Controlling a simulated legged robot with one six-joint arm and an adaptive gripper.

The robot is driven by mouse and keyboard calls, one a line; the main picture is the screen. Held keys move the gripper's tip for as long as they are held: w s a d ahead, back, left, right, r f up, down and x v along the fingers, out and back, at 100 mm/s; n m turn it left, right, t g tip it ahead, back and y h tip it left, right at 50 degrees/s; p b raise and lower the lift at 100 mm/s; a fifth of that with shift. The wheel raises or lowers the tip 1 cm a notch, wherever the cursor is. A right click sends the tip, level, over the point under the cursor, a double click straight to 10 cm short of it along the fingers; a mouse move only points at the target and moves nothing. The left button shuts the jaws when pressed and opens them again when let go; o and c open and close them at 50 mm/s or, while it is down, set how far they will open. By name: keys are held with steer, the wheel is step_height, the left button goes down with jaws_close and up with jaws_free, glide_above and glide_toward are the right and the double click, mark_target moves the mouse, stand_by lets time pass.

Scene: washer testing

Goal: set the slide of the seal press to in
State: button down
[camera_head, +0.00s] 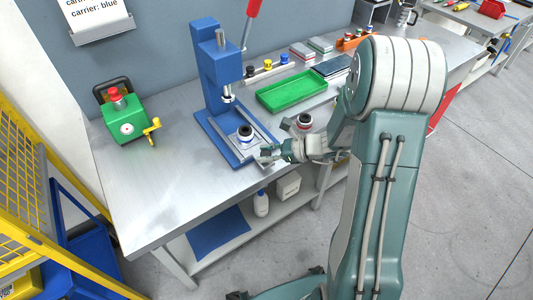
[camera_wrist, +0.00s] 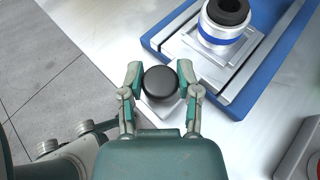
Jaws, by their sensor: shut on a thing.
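The blue seal press (camera_head: 215,75) stands on the metal bench, with its red lever (camera_head: 251,20) raised. Its slide (camera_wrist: 196,49) is a silver plate on rails in the blue base; it carries a white carrier with a blue band and a black ring (camera_wrist: 226,22). The carrier also shows in the head view (camera_head: 245,134), in front of the ram (camera_head: 228,95). My gripper (camera_wrist: 161,80) is at the slide's front end, with its fingers on both sides of a round black knob (camera_wrist: 160,83), shut on it. In the head view, my gripper (camera_head: 268,152) partly hides the slide's front.
Another carrier with a dark ring (camera_head: 304,122) stands right of the press. A green tray (camera_head: 292,92) lies behind it. A green box with a red button and yellow crank (camera_head: 125,120) stands at the left. The bench's front left (camera_head: 165,205) is clear.

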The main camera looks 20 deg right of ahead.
mark_target(252, 131)
steer(key=w+a, duration=0.1)
steer(key=w, duration=0.2)
steer(key=w+a, duration=0.1)
steer(key=w, duration=0.2)
steer(key=w+a, duration=0.1)
steer(key=w, duration=0.2)
steer(key=shift+w+f, duration=0.1)
steer(key=shift+w, duration=0.1)
steer(key=shift+d, duration=0.1)
steer(key=c, duration=0.5)
jaws_free()
steer(key=shift+c, duration=0.2)
steer(key=shift+o, duration=1.2)
steer(key=shift+w, duration=0.2)
steer(key=shift+s, duration=0.1)
steer(key=v, duration=1.1)
steer(key=shift+s+d, duration=0.2)
steer(key=shift+d, duration=0.05)
